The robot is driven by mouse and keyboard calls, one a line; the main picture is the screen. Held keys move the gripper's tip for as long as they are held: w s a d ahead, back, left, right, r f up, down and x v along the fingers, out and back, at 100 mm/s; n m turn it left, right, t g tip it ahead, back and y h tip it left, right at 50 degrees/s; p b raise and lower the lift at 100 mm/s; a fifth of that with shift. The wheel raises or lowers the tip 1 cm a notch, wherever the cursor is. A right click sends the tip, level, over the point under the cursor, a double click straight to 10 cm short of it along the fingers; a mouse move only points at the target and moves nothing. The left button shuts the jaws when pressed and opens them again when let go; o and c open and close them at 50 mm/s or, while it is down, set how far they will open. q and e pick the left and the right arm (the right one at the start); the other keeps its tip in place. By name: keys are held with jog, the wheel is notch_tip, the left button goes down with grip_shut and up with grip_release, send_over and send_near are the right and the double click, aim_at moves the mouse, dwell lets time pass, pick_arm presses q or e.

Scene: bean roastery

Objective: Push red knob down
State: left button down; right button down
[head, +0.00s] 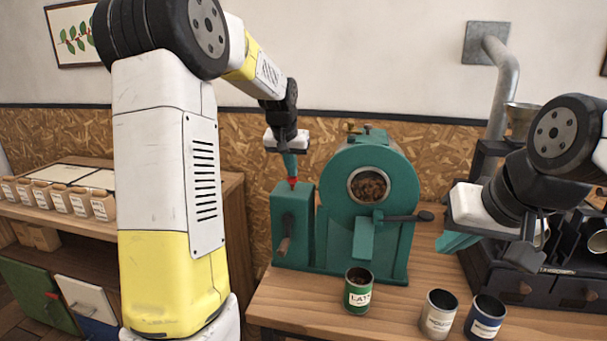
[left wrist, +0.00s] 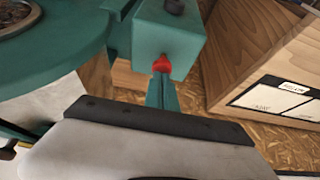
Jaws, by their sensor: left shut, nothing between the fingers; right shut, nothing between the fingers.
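The red knob (head: 292,182) sits on top of the small green box (head: 291,222) at the left side of the green roasting machine (head: 405,185). In the left wrist view the red knob (left wrist: 162,64) shows at the edge of the green box (left wrist: 165,30). My left gripper (head: 290,174) is shut and empty, pointing down with its teal fingertips right above the knob. In the left wrist view the fingertips (left wrist: 161,78) overlap the knob's edge; I cannot tell whether they touch. My right gripper (head: 455,242) is shut and empty, right of the machine.
A green can (head: 358,290) stands in front of the machine on the wooden table (head: 300,300). Two more cans, one white (head: 437,314) and one dark blue (head: 485,318), stand to its right. A shelf with several labelled jars (head: 80,200) is at the left.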

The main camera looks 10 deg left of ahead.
aim_at(292, 179)
pick_arm(q)
jog(key=shift+f, duration=0.5)
jog(key=shift+r, duration=4.1)
jog(key=s+d+r+h, duration=0.1)
jog(key=s+d+r, duration=0.1)
jog(key=s, duration=1.6)
jog(key=s+d+f, duration=0.1)
jog(key=s+f, duration=0.1)
jog(key=s, duration=0.5)
jog(key=s+d+f+t+h, duration=0.1)
jog(key=s+f, duration=0.2)
jog(key=s, duration=0.5)
jog(key=shift+d+f, duration=0.35)
jog(key=shift+d, duration=0.05)
